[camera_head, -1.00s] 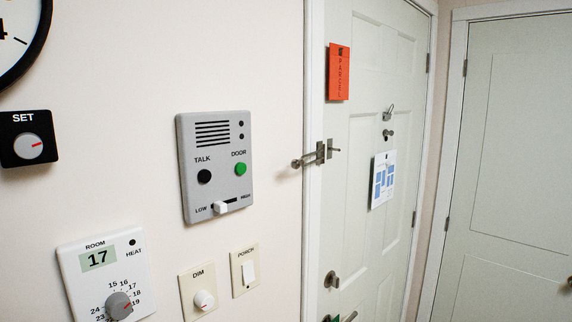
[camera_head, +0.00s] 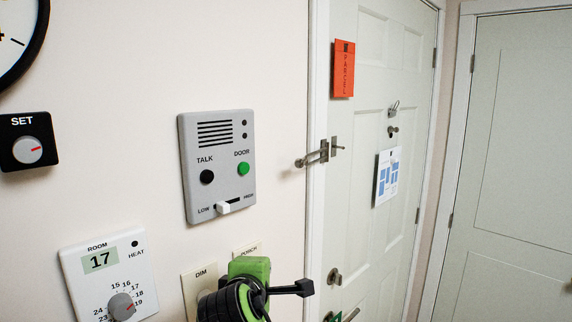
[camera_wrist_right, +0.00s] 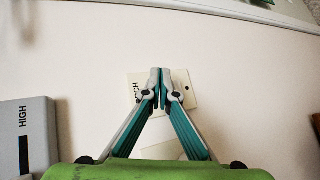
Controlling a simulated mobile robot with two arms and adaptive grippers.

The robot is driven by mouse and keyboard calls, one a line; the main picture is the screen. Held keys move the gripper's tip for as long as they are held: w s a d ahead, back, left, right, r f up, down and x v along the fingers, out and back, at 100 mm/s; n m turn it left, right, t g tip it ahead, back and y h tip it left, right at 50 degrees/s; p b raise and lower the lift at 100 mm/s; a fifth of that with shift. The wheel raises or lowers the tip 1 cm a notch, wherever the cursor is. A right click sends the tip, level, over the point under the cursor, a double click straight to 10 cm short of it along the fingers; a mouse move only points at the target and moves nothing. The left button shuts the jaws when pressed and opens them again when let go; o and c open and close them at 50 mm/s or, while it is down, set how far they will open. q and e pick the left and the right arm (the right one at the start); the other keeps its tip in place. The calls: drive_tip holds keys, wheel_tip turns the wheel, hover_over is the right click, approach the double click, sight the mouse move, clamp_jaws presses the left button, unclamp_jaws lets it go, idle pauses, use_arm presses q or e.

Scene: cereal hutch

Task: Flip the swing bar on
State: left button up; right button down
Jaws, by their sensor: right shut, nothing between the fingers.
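The metal swing bar (camera_head: 311,159) is mounted on the door frame beside the white door (camera_head: 365,235). Its knobbed arm sticks out left over the frame and wall, away from the small catch (camera_head: 337,147) on the door. My right gripper, with a green body (camera_head: 250,268), is low in the head view, below and left of the bar; its fingers are hidden there. In the right wrist view its fingers (camera_wrist_right: 160,72) are shut and empty, in front of the porch switch plate (camera_wrist_right: 188,95). My left gripper is not in view.
The grey intercom panel (camera_head: 217,180) is on the wall left of the bar; its edge also shows in the wrist view (camera_wrist_right: 38,130). A thermostat (camera_head: 98,262) and a dimmer plate (camera_head: 195,283) sit lower. An orange parcel tag (camera_head: 344,70) hangs above the bar.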

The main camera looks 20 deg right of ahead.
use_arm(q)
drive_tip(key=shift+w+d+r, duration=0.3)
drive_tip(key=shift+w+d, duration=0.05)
use_arm(e)
drive_tip(key=s+r+h, duration=0.1)
drive_tip(key=r+h, duration=0.1)
drive_tip(key=r, duration=0.9)
drive_tip(key=s+r+t+h, duration=0.1)
drive_tip(key=s+r+h, duration=0.1)
drive_tip(key=r, duration=0.8)
drive_tip(key=shift+s+d+r+n, duration=0.25)
drive_tip(key=shift+d+r+n, duration=0.05)
drive_tip(key=shift+r+n, duration=0.1)
use_arm(q)
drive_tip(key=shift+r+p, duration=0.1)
drive_tip(key=shift+p, duration=0.2)
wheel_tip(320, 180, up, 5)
drive_tip(key=p, duration=0.4)
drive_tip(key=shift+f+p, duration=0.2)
drive_tip(key=shift+p, duration=0.15)
use_arm(e)
drive_tip(key=x, duration=1)
drive_tip(key=shift+w, duration=0.1)
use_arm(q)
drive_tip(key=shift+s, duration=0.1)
use_arm(e)
drive_tip(key=shift+t, duration=0.3)
